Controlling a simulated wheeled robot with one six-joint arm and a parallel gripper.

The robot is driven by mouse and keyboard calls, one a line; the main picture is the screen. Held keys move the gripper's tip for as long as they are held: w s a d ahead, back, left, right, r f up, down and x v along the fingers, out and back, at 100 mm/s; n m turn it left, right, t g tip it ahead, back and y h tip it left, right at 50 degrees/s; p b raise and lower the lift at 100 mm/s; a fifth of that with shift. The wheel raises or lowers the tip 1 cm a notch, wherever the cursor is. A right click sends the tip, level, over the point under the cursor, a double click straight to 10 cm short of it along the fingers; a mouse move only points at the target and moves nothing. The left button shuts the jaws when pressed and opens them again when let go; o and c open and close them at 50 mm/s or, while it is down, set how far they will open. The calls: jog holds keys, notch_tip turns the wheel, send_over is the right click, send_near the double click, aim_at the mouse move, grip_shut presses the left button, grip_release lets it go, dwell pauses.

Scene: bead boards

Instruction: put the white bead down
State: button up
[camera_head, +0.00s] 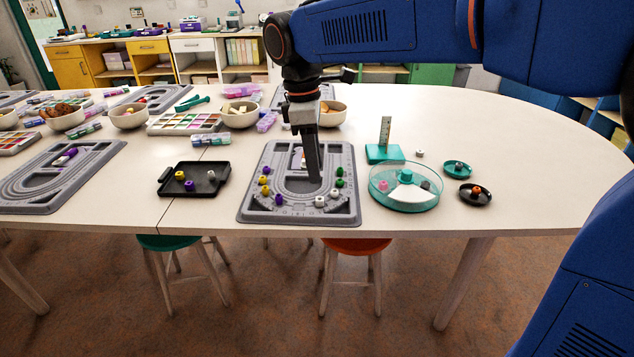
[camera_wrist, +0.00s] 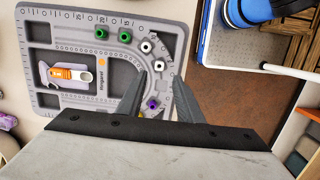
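A grey bead board (camera_head: 351,213) lies on the white table, with beads along its curved groove. One white bead (camera_head: 320,201) sits on the board's near side. In the wrist view this white bead (camera_wrist: 159,66) shows between and just beyond my fingertips, with gaps on both sides. A second white bead (camera_head: 334,192) is beside it, nearer the green beads (camera_head: 340,177). A purple bead (camera_head: 279,200) is further left along the curve. My gripper (camera_head: 313,181) is low over the board, pointing down; in the wrist view my gripper (camera_wrist: 159,76) has its fingers apart and empty.
A black tray (camera_head: 208,167) with several beads lies left of the board. A round teal-rimmed dish (camera_head: 405,203) stands close on the right, with a teal stand (camera_head: 386,150) behind it. Two small saucers (camera_head: 457,169) are further right. The table's front edge is near the board.

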jog(key=shift+a+r, duration=0.2)
jog(key=shift+r, duration=1.9)
jog(key=s+d+f+m+t+y, duration=0.15)
jog(key=s+d+m, duration=0.25)
jog(key=d, duration=0.4)
jog(key=s+d+f+m+t, duration=0.1)
jog(key=s+d+f+m, duration=0.25)
jog(key=d, duration=0.35)
jog(key=s+d+f+m+t, duration=0.1)
jog(key=s+d+f+m, duration=0.1)
jog(key=s+d+m, duration=0.45)
jog(key=s+d+f+m+t, duration=0.1)
jog(key=s+d+f+m, duration=0.2)
jog(key=s+d+f, duration=0.3)
jog(key=shift+s+d+f, duration=0.4)
jog(key=shift+d+f, duration=0.2)
jog(key=shift+f, duration=0.65)
jog(key=shift+t, duration=0.25)
